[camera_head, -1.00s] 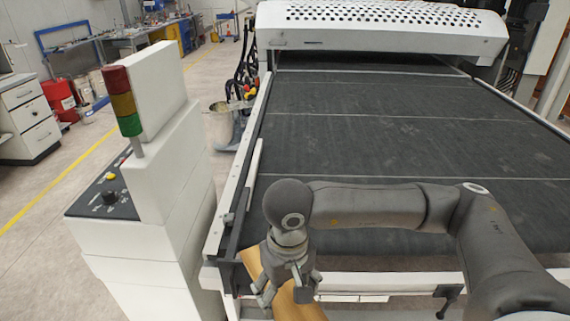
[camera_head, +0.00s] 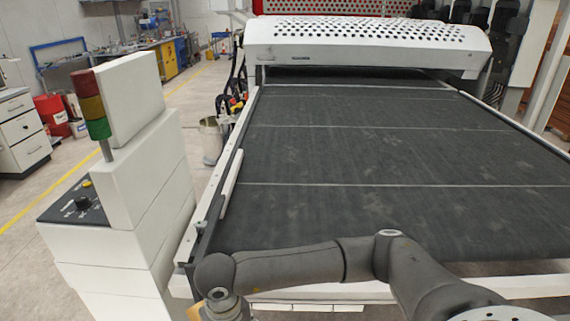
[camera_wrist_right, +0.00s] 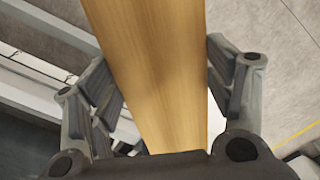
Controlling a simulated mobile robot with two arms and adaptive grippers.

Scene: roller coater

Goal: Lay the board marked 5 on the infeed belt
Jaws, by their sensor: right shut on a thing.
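A light wooden board (camera_wrist_right: 155,60) fills the middle of the right wrist view, running from the top edge down to my gripper. My right gripper (camera_wrist_right: 165,90) is shut on it, with a finger on each side. No number shows on the visible face. In the head view only a small tan piece of the board (camera_head: 195,312) shows at the bottom edge, beside my right wrist, just off the belt's near left corner. The dark, flat infeed belt (camera_head: 370,150) is bare. My left gripper is in neither view.
A white control cabinet (camera_head: 150,180) with a red, amber and green lamp stack (camera_head: 92,105) stands close left of the belt. A perforated white hood (camera_head: 370,45) crosses the far end. A white side rail (camera_head: 232,180) runs along the belt's left edge.

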